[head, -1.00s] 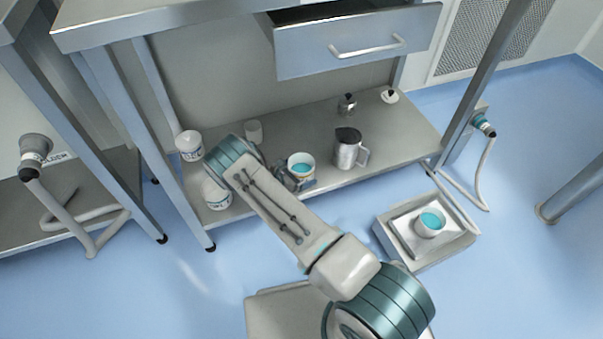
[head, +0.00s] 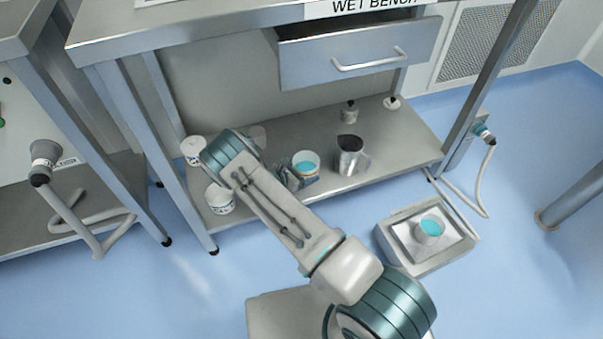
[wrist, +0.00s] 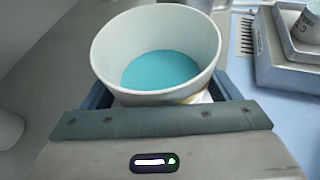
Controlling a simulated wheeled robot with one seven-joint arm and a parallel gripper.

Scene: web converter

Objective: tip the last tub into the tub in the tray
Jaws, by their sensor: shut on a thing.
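A white tub with teal contents (head: 306,163) is at the front edge of the bench's lower shelf in the head view. My gripper (head: 297,179) is shut on this tub. In the wrist view the held tub (wrist: 157,50) stands upright between the jaws, its teal contents low inside. Whether its base touches the shelf is hidden. The tray (head: 403,226) is on a grey box on the floor to the right. A second white tub with teal contents (head: 430,230) stands upright in it. The tray also shows at the wrist view's right edge (wrist: 285,45).
A steel jug (head: 351,158) stands just right of the held tub. Two labelled white tubs, one at the back left (head: 193,149) and one nearer (head: 220,199), stand on the shelf (head: 390,150). A bench leg (head: 470,95) rises behind the tray. Floor before the tray is clear.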

